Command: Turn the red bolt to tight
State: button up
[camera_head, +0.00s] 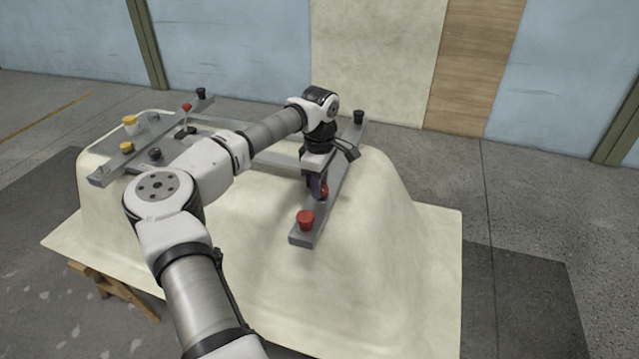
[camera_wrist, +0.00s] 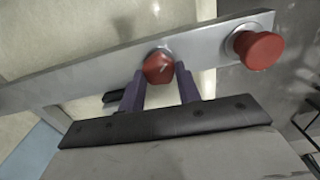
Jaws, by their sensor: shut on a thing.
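The red bolt (camera_wrist: 158,67) sits on the grey bar (camera_wrist: 95,76), between the two purple fingers of my gripper (camera_wrist: 159,84) in the wrist view. The fingers are shut on its head, one on each side. In the head view my gripper (camera_head: 318,188) points down at the right-hand bar (camera_head: 336,187), and the red bolt (camera_head: 324,191) is partly hidden behind it. A second red piece, a round knob (camera_head: 306,220), stands at the near end of the same bar; it also shows in the wrist view (camera_wrist: 258,47), clear of my fingers.
The bars lie on a cream bathtub shell (camera_head: 400,230) with a wide flange. A black knob (camera_head: 358,117) is at the right bar's far end. Floor to the right is open.

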jog(key=m, duration=0.4)
jog(key=shift+m, duration=0.3)
jog(key=shift+w+d+m, duration=0.1)
jog(key=shift+d+m, duration=0.05)
jog(key=shift+m, duration=1.75)
jog(key=o, duration=1)
jog(key=shift+c, duration=0.2)
jog(key=shift+r, duration=0.15)
notch_tip(320, 180, up, 14)
jog(key=b, duration=0.1)
jog(key=shift+f+b, duration=0.2)
jog(key=shift+b, duration=0.1)
